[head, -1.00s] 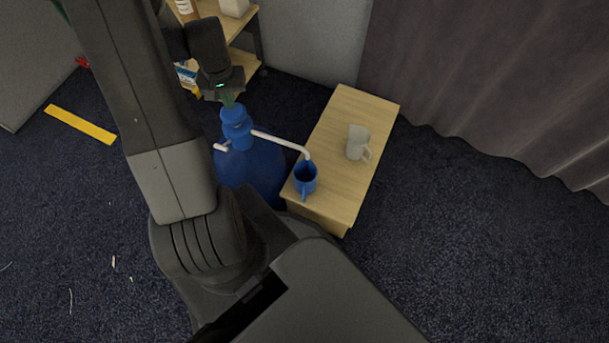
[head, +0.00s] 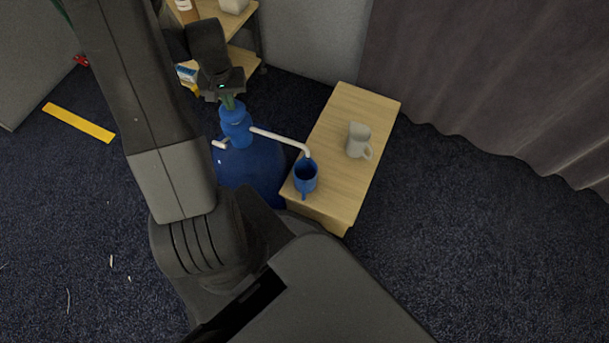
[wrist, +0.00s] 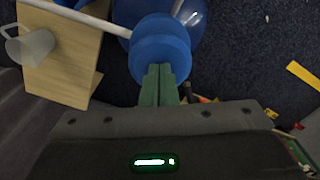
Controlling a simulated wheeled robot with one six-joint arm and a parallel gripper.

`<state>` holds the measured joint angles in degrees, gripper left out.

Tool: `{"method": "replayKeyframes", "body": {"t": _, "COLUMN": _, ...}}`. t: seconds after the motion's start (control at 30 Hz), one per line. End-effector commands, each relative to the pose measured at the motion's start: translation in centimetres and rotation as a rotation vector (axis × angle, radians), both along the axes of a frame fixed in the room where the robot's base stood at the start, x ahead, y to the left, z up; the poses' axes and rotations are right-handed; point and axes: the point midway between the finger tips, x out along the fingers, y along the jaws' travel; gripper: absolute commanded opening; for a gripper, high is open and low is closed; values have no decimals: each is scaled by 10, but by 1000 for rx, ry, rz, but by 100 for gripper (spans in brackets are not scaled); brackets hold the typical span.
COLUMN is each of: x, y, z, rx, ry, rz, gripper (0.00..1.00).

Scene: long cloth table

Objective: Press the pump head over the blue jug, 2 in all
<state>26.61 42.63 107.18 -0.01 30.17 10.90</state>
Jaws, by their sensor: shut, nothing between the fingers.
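The blue jug (head: 255,175) is a large round blue bottle standing on the floor, partly hidden by my arm. Its blue pump head (head: 236,127) sits on top, with a white spout reaching right. The pump head also shows in the wrist view (wrist: 158,43), with part of the jug (wrist: 188,22) behind it. My gripper (head: 230,104) is over the pump head, its green fingers pointing down. In the wrist view the fingers (wrist: 160,70) are together, with nothing between them, and their tips meet or nearly meet the pump head's top; exact contact is unclear.
A blue mug (head: 305,178) stands on a low wooden table (head: 338,135) under the spout's end. A grey mug (head: 357,141) stands farther back on it. A wooden shelf (head: 243,62) with items is behind my gripper. A yellow strip (head: 79,122) lies on the carpet.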

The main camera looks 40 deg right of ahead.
Motion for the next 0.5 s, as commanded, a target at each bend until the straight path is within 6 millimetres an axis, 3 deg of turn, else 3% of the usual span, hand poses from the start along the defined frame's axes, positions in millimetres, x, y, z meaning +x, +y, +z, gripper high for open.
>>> {"method": "replayKeyframes", "body": {"t": 0.5, "x": 0, "y": 0, "z": -21, "rx": 1, "ry": 2, "rz": 0, "gripper": 0}}
